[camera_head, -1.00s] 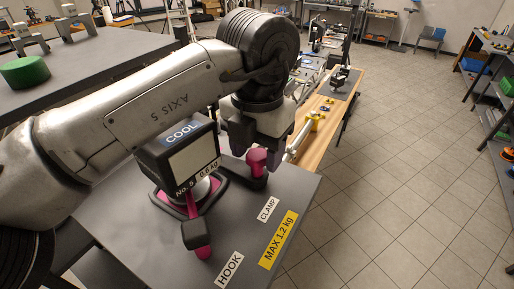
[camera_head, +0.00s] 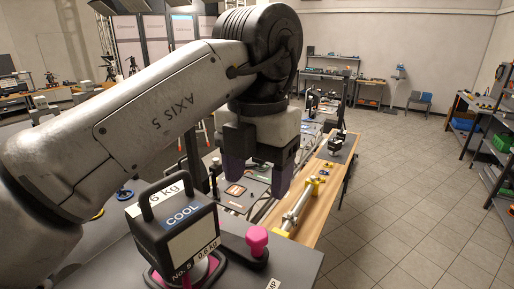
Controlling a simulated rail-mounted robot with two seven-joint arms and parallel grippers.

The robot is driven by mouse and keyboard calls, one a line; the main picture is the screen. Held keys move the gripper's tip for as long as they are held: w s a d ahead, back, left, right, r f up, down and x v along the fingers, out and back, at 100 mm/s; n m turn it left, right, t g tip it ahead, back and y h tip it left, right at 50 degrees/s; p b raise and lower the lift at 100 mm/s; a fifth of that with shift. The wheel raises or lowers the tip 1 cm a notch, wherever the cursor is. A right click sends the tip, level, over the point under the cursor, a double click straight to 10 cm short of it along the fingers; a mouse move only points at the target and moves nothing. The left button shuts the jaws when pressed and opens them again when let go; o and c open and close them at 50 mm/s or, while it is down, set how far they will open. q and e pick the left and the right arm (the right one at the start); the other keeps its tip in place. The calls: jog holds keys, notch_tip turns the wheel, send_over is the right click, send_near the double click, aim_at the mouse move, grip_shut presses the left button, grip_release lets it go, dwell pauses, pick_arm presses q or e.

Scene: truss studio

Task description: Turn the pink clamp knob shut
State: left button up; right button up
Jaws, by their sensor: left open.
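The pink clamp knob (camera_head: 258,239) stands upright on a dark base on the grey table top, just right of a black block-shaped lamp or weight. My left gripper (camera_head: 258,182) comes in from the left on its silver arm. Its two dark fingers are apart, point down and hold nothing. In the picture they are above the knob, with a gap between the fingertips and the knob. I cannot tell how far the knob is turned. My right gripper is not in view.
The black weight (camera_head: 172,238), marked COOL and 0.6 kg, has a handle on top and stands close left of the knob. A wooden bench (camera_head: 318,190) with yellow fittings lies beyond. Tiled floor (camera_head: 400,190) is open on the right.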

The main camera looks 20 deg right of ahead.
pick_arm(q)
jog(key=shift+r+p, duration=0.3)
jog(key=shift+r, duration=1.35)
